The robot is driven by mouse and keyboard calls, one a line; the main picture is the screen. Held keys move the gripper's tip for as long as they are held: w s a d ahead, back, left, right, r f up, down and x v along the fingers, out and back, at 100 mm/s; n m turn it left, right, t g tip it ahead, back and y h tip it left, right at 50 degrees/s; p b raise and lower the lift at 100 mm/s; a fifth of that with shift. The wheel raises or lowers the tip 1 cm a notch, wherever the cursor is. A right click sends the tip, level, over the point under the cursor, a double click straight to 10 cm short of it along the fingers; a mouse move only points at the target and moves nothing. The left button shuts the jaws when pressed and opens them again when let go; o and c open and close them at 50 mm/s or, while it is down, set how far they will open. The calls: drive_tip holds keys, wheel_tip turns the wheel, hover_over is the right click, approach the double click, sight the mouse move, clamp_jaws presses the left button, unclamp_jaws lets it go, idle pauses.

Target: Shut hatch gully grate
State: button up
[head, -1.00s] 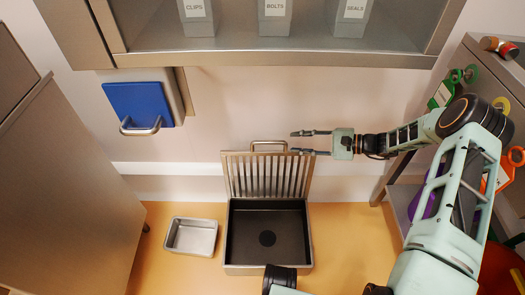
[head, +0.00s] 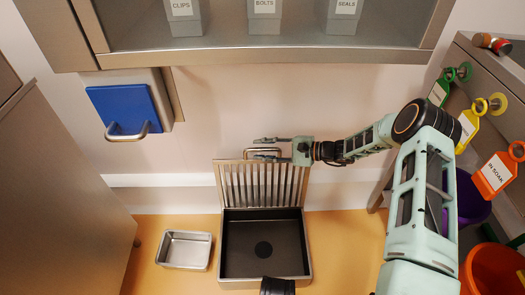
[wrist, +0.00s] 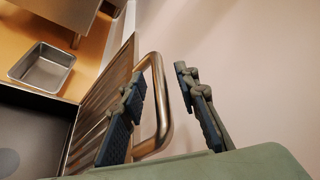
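The hatch gully grate (head: 262,186) is a slatted metal lid standing upright at the back of a dark, open gully box (head: 263,245) on the floor. A bar handle (head: 263,149) is on its top edge. My gripper (head: 265,149) is at that handle, pointing left. In the wrist view the handle (wrist: 163,100) passes between the two fingers of my gripper (wrist: 165,105). The fingers are apart, one on each side of the bar, and I see a gap to the right finger. The grate (wrist: 100,100) also shows there, at the left finger.
A metal tray (head: 185,249) lies on the floor left of the gully. A blue flap with a handle (head: 123,108) is on the wall at left. A cabinet (head: 260,50) hangs above. Tags (head: 495,172) and an orange bucket (head: 493,268) are at right.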

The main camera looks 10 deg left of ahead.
drive_tip(key=shift+c, duration=0.7)
clamp_jaws()
